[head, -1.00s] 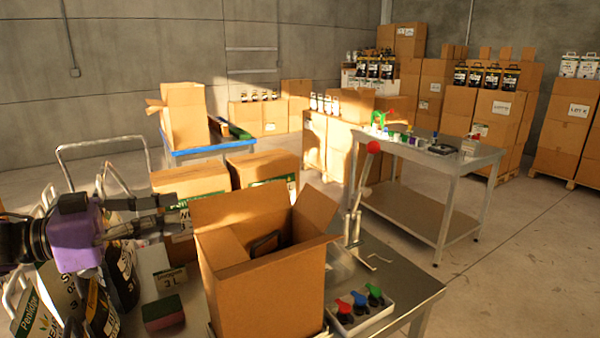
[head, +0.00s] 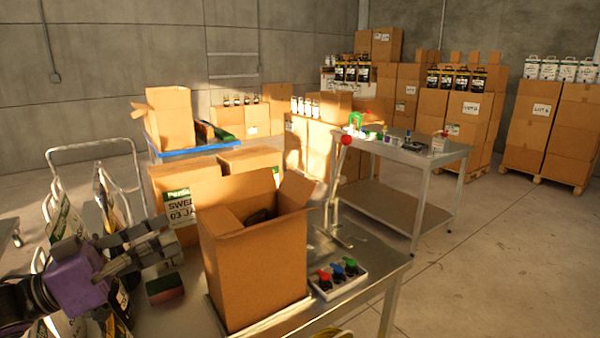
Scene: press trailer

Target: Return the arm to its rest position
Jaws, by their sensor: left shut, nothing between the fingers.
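My left gripper (head: 165,240) comes in from the left, with a purple body and grey fingers. It is shut and empty, above the near metal table and to the left of the open cardboard box (head: 255,272). The box stands upright on the table with its flaps up, and something dark shows inside it. A gap separates the fingers from the box. My right gripper is not in view.
The near table (head: 375,262) also holds a tray of red, blue and green-topped items (head: 338,279), a lever with a red ball (head: 346,140) and a sponge (head: 165,288). Bags (head: 60,215) crowd the left. A second table (head: 440,158) stands behind right, with open floor around it.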

